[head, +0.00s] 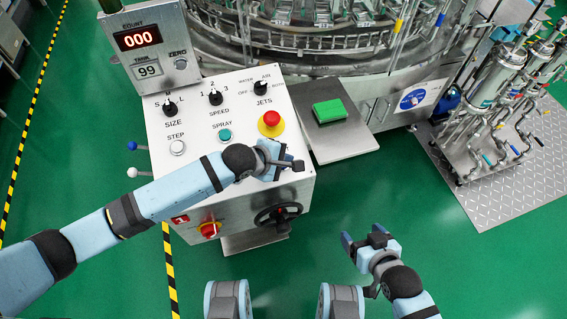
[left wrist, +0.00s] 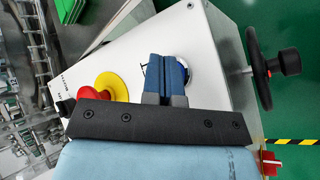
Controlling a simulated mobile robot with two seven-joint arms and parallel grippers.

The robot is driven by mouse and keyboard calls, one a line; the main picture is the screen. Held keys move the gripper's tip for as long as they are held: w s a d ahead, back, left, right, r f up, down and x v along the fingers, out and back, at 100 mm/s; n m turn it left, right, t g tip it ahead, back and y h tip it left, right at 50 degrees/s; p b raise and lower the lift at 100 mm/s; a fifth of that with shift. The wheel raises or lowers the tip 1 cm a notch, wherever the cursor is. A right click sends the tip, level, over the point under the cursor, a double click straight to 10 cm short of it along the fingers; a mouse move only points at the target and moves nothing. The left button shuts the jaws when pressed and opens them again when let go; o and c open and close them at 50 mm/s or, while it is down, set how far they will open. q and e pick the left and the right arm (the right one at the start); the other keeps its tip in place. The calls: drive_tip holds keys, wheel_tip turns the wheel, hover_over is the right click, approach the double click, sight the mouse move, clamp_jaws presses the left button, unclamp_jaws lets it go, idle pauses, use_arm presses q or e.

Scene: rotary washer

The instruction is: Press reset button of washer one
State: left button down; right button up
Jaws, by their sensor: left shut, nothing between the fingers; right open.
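The washer's white control panel (head: 203,131) has labelled knobs, a white STEP button (head: 177,147), a teal SPRAY button (head: 224,135) and a red mushroom button on yellow (head: 271,124). No label reading RESET shows. My left gripper (head: 297,165) is shut and empty over the panel's lower right, below the red button. In the left wrist view, a blue round part with a pale rim (left wrist: 187,72) is partly hidden behind the shut fingers (left wrist: 165,76). Whether they touch it I cannot tell. My right gripper (head: 363,237) is open and empty, over the green floor.
A green block (head: 329,110) lies on a steel shelf (head: 346,145) to the right. A black handwheel (head: 278,215) and red switch (head: 209,229) are on the front.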

drive_tip(key=shift+s+f, duration=0.3)
drive_tip(key=shift+s, duration=0.05)
idle(0.3)
drive_tip(key=shift+w+r, duration=0.15)
drive_tip(key=shift+w, duration=0.1)
idle(0.5)
use_arm(q)
drive_tip(key=shift+f, duration=0.1)
use_arm(e)
drive_tip(key=shift+s, duration=0.15)
idle(0.4)
use_arm(q)
drive_tip(key=shift+f, duration=0.1)
use_arm(e)
drive_tip(key=shift+r, duration=0.1)
use_arm(q)
drive_tip(key=shift+f+p, duration=0.15)
drive_tip(key=shift+p, duration=0.15)
drive_tip(key=shift+w+f, duration=0.1)
